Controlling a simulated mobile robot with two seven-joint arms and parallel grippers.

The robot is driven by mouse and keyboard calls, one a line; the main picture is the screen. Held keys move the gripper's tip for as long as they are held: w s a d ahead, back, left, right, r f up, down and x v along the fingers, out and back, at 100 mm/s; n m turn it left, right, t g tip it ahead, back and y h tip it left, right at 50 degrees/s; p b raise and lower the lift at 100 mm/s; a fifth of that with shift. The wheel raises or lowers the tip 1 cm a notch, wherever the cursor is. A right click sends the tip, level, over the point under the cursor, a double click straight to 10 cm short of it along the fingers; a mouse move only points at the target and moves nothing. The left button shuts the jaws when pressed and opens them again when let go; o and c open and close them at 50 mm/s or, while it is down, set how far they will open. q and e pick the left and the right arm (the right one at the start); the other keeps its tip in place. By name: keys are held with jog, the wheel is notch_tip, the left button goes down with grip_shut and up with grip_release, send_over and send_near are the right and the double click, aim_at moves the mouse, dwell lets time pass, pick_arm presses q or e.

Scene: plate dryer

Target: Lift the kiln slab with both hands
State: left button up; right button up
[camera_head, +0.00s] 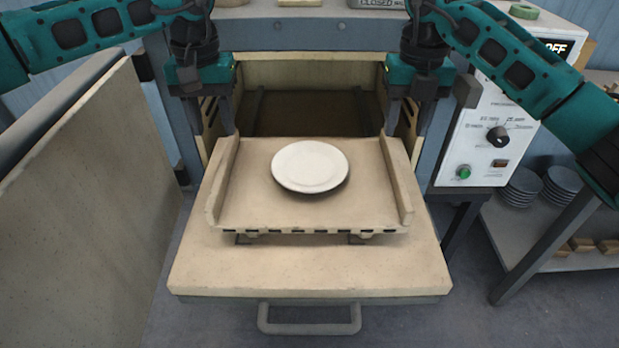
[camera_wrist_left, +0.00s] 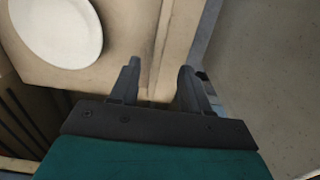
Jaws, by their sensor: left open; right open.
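The kiln slab (camera_head: 245,205) is a beige board with raised side walls, resting level on the pulled-out kiln shelf in the head view. A white plate (camera_head: 310,166) lies on its middle. My left gripper (camera_head: 230,130) is open at the back end of the slab's left wall; my right gripper (camera_head: 391,130) is open at the back end of the right wall. In the left wrist view, the left gripper's fingers (camera_wrist_left: 155,85) are spread at the wall's end. Part of the plate (camera_wrist_left: 62,28) shows there too. Whether the fingers touch the walls, I cannot tell.
The shelf (camera_head: 310,270) has a grey handle (camera_head: 309,325) at its front. The open kiln chamber (camera_head: 310,110) is behind the slab. A kiln door panel (camera_head: 95,210) stands at the left. A control box (camera_head: 490,140) and stacked plates (camera_head: 524,185) are at the right.

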aim_at(223, 163)
pick_arm(q)
notch_tip(223, 163, down, 10)
jog(key=shift+r, duration=0.1)
pick_arm(e)
notch_tip(223, 163, down, 10)
jog(key=shift+r, duration=0.1)
pick_arm(q)
jog(key=shift+c, duration=0.3)
pick_arm(e)
jog(key=shift+c, duration=0.3)
pick_arm(q)
grip_shut()
pick_arm(e)
grip_shut()
pick_arm(q)
jog(key=shift+w+r, duration=0.1)
pick_arm(e)
jog(key=shift+w+r, duration=0.1)
